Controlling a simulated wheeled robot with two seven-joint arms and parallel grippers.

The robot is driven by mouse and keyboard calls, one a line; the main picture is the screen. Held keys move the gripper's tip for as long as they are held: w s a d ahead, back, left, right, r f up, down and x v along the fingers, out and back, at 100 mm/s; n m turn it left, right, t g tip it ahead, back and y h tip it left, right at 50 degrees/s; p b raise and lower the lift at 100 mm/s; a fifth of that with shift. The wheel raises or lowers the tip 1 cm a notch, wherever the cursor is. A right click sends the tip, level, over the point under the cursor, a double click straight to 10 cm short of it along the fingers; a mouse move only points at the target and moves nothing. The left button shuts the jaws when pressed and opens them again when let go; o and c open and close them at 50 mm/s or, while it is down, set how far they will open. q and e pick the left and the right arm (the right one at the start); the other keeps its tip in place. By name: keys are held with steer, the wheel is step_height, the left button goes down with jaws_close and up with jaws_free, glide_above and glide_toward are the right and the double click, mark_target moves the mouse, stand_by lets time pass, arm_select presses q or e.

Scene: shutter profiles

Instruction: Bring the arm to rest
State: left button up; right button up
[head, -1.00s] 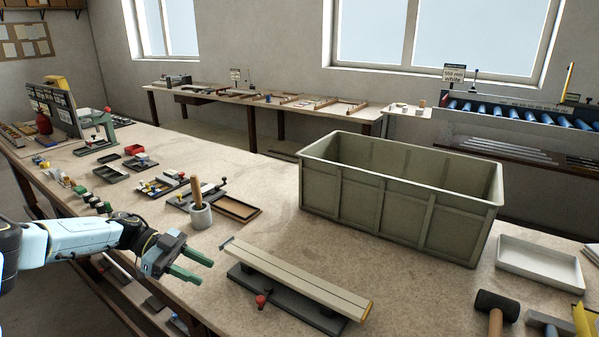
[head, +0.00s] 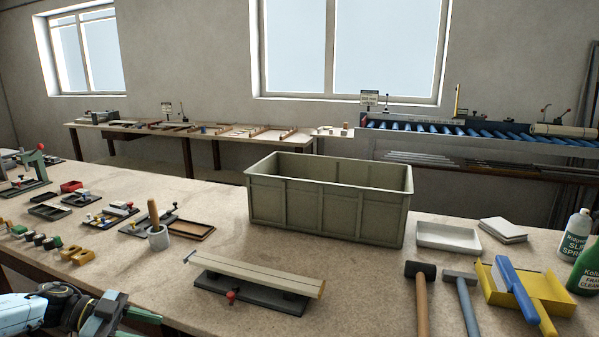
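My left arm comes in at the bottom left corner of the head view. Its gripper (head: 132,318) has green fingers that stand apart with nothing seen between them, so it looks open and empty. The lower part of it is cut off by the picture's edge. It is over the near edge of the workbench (head: 340,262), left of and nearer than a pale slat profile (head: 255,272) lying on a dark fixture (head: 275,297) with a red knob. My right arm and gripper are not in view.
A large grey-green crate (head: 325,207) stands mid-bench. A mallet (head: 420,290), a hammer (head: 462,295), a yellow holder (head: 500,290), a white tray (head: 448,238) and bottles (head: 576,232) are at right.

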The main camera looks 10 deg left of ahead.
arm_select(q)
steer(key=w+d+f+n+t+y, duration=0.2)
steer(key=d+f+n+t+y, duration=0.15)
steer(key=d, duration=1.05)
steer(key=w+d+f+n+t+y, duration=0.2)
steer(key=d+f+n+t, duration=0.15)
steer(key=d, duration=1.05)
steer(key=s+a+f+n+g+y, duration=0.1)
steer(key=s+a+n+g+y, duration=0.25)
steer(key=s, duration=0.85)
steer(key=s+a+n+g+y, duration=0.25)
steer(key=s+g+y, duration=0.2)
steer(key=s, duration=0.65)
step_height(320, 180, down, 26)
steer(key=s+g, duration=0.2)
steer(key=s, duration=0.1)
steer(key=s+a+f, duration=0.1)
steer(key=s+f, duration=0.6)
steer(key=s+a+f, duration=0.2)
steer(key=s+f, duration=0.5)
steer(key=s, duration=0.1)
steer(key=shift+s+a+m+g, duration=0.25)
steer(key=shift+m+g, duration=0.05)
steer(key=shift+g, duration=0.1)
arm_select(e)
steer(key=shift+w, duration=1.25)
